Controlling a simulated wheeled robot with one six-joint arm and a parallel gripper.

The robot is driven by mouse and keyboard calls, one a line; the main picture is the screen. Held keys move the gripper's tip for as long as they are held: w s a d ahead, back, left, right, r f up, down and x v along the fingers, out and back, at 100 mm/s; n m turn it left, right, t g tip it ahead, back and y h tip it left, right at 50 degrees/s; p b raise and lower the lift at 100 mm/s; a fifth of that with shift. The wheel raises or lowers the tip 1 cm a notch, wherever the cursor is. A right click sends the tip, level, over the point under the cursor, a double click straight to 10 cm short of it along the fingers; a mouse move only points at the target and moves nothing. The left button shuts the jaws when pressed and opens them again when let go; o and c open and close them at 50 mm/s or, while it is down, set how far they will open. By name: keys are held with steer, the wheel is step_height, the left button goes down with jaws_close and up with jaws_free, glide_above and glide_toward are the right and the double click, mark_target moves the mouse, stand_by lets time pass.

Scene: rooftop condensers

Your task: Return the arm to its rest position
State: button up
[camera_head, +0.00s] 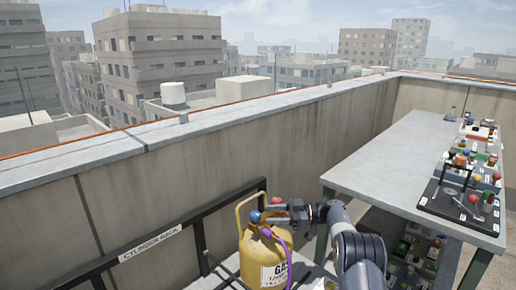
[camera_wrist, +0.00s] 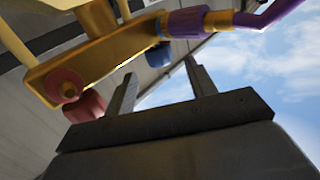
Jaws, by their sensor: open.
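My gripper (camera_head: 284,216) is at the top of the yellow gas cylinder (camera_head: 258,262), beside its red and blue knobs. In the wrist view my gripper (camera_wrist: 160,85) is open, with two dark fingers apart. The yellow valve body (camera_wrist: 95,50) is close in front, with a red knob (camera_wrist: 66,88) at its left end and a blue knob (camera_wrist: 160,55) seen behind the fingers. A purple hose (camera_wrist: 200,20) with a brass fitting joins it. I see nothing held between the fingers. My arm reaches in from the lower right.
A dark rail labelled cylinder rack (camera_head: 150,245) runs left of the cylinder, against the parapet wall (camera_head: 130,195). A grey table (camera_head: 375,165) stands close at the right, with tools and small parts on its right side and more items on a shelf below.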

mark_target(255, 214)
steer(key=a, duration=0.6)
steer(key=shift+a, duration=0.15)
steer(key=shift+t, duration=0.4)
